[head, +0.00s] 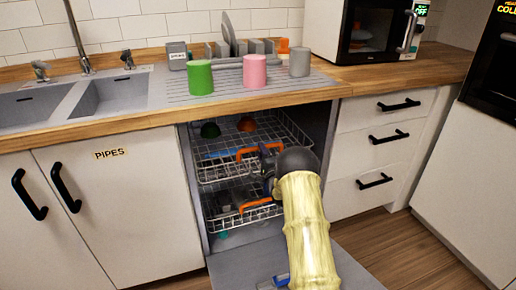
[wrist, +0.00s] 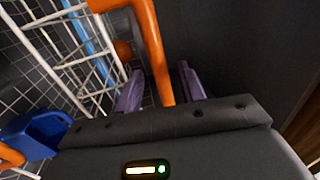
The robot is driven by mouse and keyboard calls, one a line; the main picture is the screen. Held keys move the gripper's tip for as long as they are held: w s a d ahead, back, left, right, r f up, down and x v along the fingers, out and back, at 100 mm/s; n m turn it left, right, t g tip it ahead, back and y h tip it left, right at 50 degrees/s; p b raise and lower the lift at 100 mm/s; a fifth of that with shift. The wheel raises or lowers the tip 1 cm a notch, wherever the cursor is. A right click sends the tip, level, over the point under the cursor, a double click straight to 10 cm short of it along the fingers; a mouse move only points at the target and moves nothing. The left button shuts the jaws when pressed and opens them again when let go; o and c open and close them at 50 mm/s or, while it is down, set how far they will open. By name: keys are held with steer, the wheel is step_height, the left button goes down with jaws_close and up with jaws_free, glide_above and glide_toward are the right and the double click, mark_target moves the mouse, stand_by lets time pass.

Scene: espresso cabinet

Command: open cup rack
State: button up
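The dishwasher is open. Its upper wire rack (head: 215,172), likely the cup rack, holds a dark green cup or bowl (head: 210,130) and an orange one (head: 246,124). An orange handle (head: 244,154) is on the rack's front; my gripper hides part of it. My gripper (head: 268,158) is at the right part of this handle. In the wrist view, the purple fingers of my gripper (wrist: 160,80) stand apart, with the orange handle (wrist: 150,40) passing between them. The fingers do not look closed on it.
A lower wire rack (head: 225,222) with its own orange handle (head: 262,204) sits below. The dishwasher door (head: 235,268) is folded down in front, under my arm. Drawers (head: 375,150) are on the right, a cupboard (head: 120,215) on the left. Cups stand on the counter above.

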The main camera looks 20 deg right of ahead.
steer(key=w, duration=0.3)
steer(key=shift+w+d+r+b, duration=0.2)
steer(key=shift+d+r+b, duration=0.05)
steer(key=shift+b, duration=0.15)
steer(key=shift+w+r, duration=0.2)
steer(key=shift+w, duration=0.4)
steer(key=shift+a, duration=0.1)
jaws_close()
